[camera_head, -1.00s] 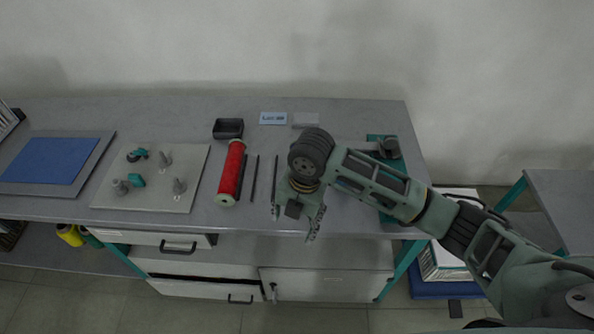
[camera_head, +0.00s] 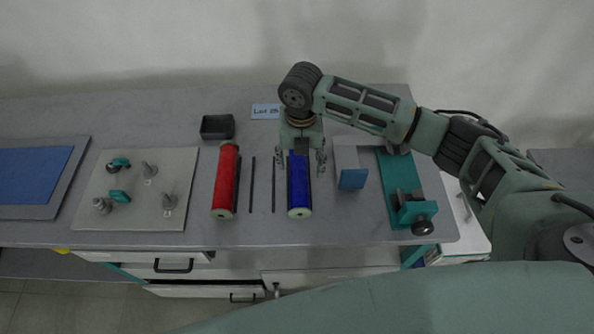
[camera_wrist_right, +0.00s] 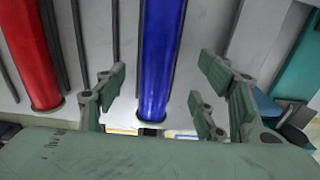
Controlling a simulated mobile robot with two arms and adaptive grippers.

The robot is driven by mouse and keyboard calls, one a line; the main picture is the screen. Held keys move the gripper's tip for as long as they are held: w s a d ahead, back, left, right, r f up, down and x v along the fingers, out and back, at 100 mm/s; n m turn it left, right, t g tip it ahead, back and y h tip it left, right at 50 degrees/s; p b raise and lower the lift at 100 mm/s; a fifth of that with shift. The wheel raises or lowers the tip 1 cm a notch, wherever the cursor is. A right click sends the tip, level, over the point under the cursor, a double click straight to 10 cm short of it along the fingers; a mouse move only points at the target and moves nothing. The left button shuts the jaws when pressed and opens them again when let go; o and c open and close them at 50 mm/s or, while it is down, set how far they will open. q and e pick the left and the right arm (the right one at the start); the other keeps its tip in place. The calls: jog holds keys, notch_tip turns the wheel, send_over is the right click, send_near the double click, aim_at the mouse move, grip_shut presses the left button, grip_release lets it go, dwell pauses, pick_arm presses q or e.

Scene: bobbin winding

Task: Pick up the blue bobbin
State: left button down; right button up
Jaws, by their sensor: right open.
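The blue bobbin (camera_head: 299,186) lies on the grey table, its long side running from back to front. My right gripper (camera_head: 301,158) is open over its far end, with one finger on each side. The gripper's body hides the bobbin's far end. In the right wrist view the blue bobbin (camera_wrist_right: 159,60) runs between the open fingers (camera_wrist_right: 165,100), apart from them and closer to the left pair. My left gripper is not visible. A green arm link of mine crosses the bottom of the head view.
The red bobbin (camera_head: 226,182) lies to the left, with thin dark rods (camera_head: 252,185) between the two. A green clamp fixture (camera_head: 405,195) and a small blue block (camera_head: 352,179) are on the right. A black tray (camera_head: 217,127) and a plate with pegs (camera_head: 135,205) are left.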

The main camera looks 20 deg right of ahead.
aim_at(299, 172)
jog(key=shift+s+a+f+p, duration=0.15)
jog(key=shift+f+p, duration=0.1)
jog(key=shift+f, duration=0.25)
jog(key=shift+s+f+p, duration=0.1)
jog(key=shift+f+p, duration=0.1)
jog(key=shift+f, duration=0.25)
notch_tip(299, 172, down, 3)
jog(key=shift+w+r, duration=0.15)
jog(key=shift+f+p, duration=0.3)
jog(key=shift+f, duration=0.15)
jog(key=c, duration=1.3)
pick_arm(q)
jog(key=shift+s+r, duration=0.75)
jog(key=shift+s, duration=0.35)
pick_arm(e)
jog(key=shift+c, duration=0.6)
jog(key=shift+w, duration=0.1)
